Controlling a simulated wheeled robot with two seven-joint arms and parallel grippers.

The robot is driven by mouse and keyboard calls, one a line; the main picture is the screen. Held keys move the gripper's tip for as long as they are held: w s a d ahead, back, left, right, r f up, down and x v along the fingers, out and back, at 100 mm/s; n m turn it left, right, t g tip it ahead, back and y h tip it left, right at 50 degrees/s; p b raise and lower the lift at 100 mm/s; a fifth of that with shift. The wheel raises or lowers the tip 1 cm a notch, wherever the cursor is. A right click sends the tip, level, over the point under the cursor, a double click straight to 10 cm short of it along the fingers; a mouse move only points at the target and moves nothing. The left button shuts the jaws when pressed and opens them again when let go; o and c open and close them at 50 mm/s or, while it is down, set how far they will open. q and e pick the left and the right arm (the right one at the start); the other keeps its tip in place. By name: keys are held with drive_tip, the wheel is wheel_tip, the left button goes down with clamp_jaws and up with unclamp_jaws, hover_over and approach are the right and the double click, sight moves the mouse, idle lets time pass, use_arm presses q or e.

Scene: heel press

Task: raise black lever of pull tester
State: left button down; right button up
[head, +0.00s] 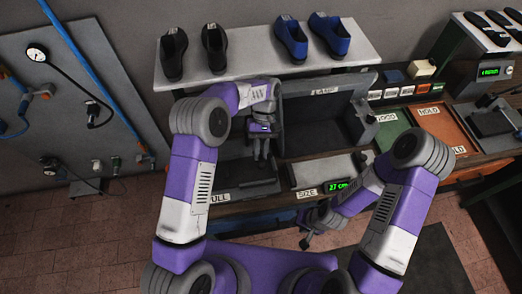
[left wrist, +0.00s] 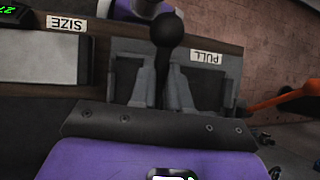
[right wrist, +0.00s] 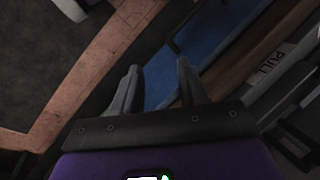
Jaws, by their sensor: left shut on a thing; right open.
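The black lever with its round knob (left wrist: 166,30) shows in the left wrist view, its shaft running between the fingers of my left gripper (left wrist: 163,85). The gripper is shut on the shaft below the knob. In the head view my left gripper (head: 263,155) points down over the bay marked PULL (head: 219,197); I cannot make out the lever there. The PULL label also shows in the left wrist view (left wrist: 207,57). My right gripper (head: 310,230) is low in front of the bench. In the right wrist view my right gripper (right wrist: 158,85) is open and empty.
A size bay with a green display (head: 340,187) lies right of the pull bay. A shelf (head: 260,60) with black and blue shoes stands behind. A panel with gauges (head: 60,100) is at the left.

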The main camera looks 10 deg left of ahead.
drive_tip(key=shift+r, duration=0.45)
